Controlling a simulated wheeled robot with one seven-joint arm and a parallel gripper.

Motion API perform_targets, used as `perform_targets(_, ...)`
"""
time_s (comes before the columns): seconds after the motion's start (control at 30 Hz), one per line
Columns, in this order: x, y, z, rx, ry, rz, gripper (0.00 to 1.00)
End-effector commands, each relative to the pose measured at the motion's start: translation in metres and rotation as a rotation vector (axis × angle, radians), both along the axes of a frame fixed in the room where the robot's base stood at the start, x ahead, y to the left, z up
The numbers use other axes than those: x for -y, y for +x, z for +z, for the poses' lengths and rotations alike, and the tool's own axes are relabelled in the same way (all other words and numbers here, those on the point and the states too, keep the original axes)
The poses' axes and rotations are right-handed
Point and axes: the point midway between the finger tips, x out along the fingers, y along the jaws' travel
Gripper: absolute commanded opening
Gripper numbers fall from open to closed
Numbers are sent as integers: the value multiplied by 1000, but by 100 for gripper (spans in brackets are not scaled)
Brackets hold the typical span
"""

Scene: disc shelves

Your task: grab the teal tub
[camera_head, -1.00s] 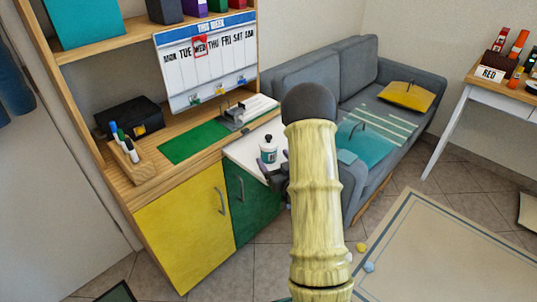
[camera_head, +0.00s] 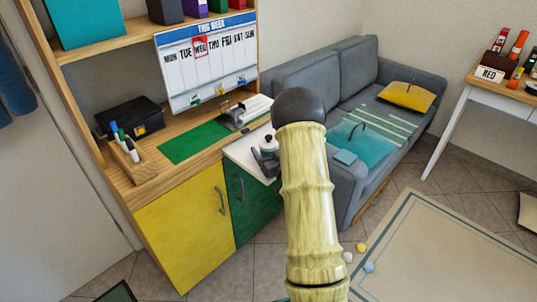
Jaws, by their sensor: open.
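A small white tub (camera_head: 269,146) with a dark lid stands on the white surface beside the wooden desk; the teal on its label, clear a second ago, is now mostly covered. My gripper (camera_head: 267,160) is open at the tub, overlapping its lower front in the picture. My pale yellow arm comes up from below, just right of it. I cannot tell whether the tub is between the fingers or touching them.
The desk holds a green mat (camera_head: 195,142), a pen holder (camera_head: 131,165) and a black box (camera_head: 130,116). A weekly board (camera_head: 207,62) stands behind. A grey sofa (camera_head: 335,70) with a teal cloth (camera_head: 362,150) is to the right.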

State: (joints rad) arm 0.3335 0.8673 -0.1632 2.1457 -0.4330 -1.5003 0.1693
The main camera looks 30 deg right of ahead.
Motion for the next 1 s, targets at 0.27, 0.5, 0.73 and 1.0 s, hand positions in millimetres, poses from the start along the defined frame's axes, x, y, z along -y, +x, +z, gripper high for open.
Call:
perform_targets(0.27,0,0,0,0,0,0,74)
perform_targets(0.5,-1,0,0,0,0,2,63)
perform_targets(0.73,-1,0,0,0,0,2,18)
perform_targets(1.0,-2,0,1,3,0,3,0)
